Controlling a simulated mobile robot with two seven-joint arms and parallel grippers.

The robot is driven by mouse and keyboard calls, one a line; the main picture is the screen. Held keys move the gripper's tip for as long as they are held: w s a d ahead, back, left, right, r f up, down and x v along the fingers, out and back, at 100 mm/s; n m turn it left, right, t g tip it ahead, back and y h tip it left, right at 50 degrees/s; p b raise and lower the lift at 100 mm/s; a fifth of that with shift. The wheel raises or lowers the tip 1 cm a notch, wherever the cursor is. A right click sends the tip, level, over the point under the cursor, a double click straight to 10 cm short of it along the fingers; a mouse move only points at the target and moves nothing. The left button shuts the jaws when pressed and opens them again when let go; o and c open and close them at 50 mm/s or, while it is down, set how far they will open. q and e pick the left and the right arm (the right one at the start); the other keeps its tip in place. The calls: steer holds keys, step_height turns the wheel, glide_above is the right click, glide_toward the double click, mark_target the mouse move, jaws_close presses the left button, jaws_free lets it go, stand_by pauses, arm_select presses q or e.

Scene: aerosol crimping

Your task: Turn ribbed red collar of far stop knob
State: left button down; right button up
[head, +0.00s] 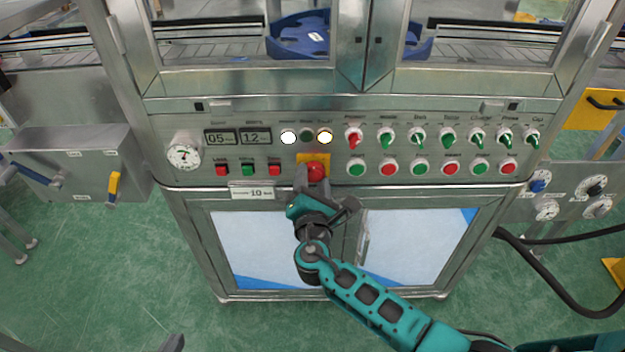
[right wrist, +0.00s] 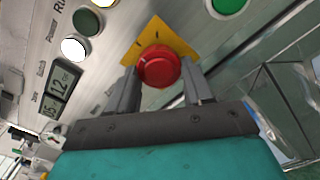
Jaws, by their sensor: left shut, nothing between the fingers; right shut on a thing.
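The red stop knob (head: 316,171) sits on a yellow plate (head: 306,158) on the steel machine's front panel. In the right wrist view the knob (right wrist: 159,67) shows a round red cap with a darker red collar beneath it; the ribs are too small to make out. My right gripper (head: 315,180) reaches the knob from the front. Its two grey fingers (right wrist: 160,78) stand on either side of the knob and are shut on it. The fingers partly hide the collar. My left gripper (head: 172,343) shows only as a grey tip at the bottom edge, away from the panel, shut and empty.
Red and green buttons (head: 388,169) and a row of selector switches (head: 388,138) lie right of the knob. Displays (head: 221,138), a gauge (head: 184,156) and indicator lamps (head: 289,137) lie left and above. White-panelled doors (head: 415,242) are below. Open green floor (head: 110,265) lies at left.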

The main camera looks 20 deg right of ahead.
steer(key=c, duration=0.4)
steer(key=shift+o, duration=0.2)
stand_by(0.8)
steer(key=o, duration=1)
steer(key=shift+o, duration=0.2)
